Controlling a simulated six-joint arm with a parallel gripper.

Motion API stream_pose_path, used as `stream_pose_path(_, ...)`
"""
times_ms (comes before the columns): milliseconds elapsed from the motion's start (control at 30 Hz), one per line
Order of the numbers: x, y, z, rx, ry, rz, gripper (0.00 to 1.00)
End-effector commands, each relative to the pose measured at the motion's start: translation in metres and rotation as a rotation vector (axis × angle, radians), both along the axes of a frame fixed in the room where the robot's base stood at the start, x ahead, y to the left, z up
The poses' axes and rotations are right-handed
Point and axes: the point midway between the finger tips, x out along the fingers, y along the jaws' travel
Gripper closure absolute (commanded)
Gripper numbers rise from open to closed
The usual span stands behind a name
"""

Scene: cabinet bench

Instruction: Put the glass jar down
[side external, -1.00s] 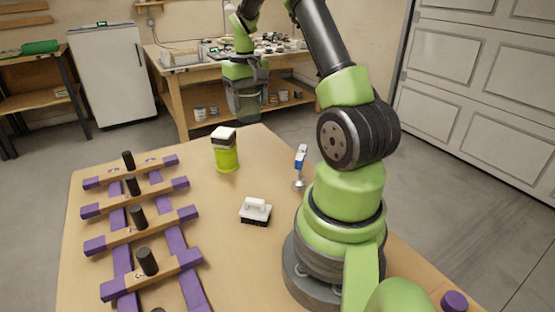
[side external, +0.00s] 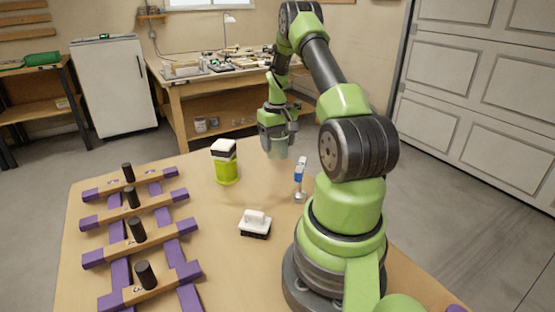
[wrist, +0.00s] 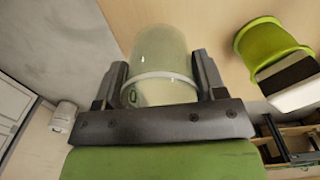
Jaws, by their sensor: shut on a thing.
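The glass jar (wrist: 158,50) is clear, with a pale band around it, and fills the upper middle of the wrist view. My gripper (wrist: 162,78) is shut on it, one dark finger on each side of the jar. In the side view my gripper (side external: 278,142) points down over the far part of the wooden table (side external: 225,255). The jar shows there only faintly below the fingers. I cannot tell whether its base touches the table.
A lime-green container (side external: 227,172) with a black-and-white top stands left of my gripper. A wooden rack (side external: 130,235) with purple ends and black pegs fills the left side.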

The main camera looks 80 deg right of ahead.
Motion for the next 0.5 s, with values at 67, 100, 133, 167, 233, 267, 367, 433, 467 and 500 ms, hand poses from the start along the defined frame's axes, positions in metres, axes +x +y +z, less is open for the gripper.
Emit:
stream_pose_path(67,0.000,0.000,-0.008,0.002,0.001,-0.001,0.61)
stream_pose_path(100,0.000,0.000,-0.012,0.001,0.000,-0.001,0.61)
stream_pose_path(133,0.000,0.000,-0.016,0.002,0.001,-0.001,0.61)
stream_pose_path(167,0.000,0.000,-0.022,0.004,0.002,-0.001,0.61)
stream_pose_path(233,0.000,0.001,-0.033,0.004,0.002,-0.001,0.61)
stream_pose_path(267,0.000,0.000,-0.037,0.003,0.001,0.000,0.61)
stream_pose_path(367,0.000,0.000,-0.047,0.000,0.000,0.000,0.61)
stream_pose_path(433,0.000,0.000,-0.048,-0.001,-0.001,-0.001,0.61)
stream_pose_path(467,0.000,0.000,-0.048,-0.001,-0.001,-0.001,0.61)
stream_pose_path(500,0.000,0.000,-0.048,-0.001,-0.001,-0.001,0.61)
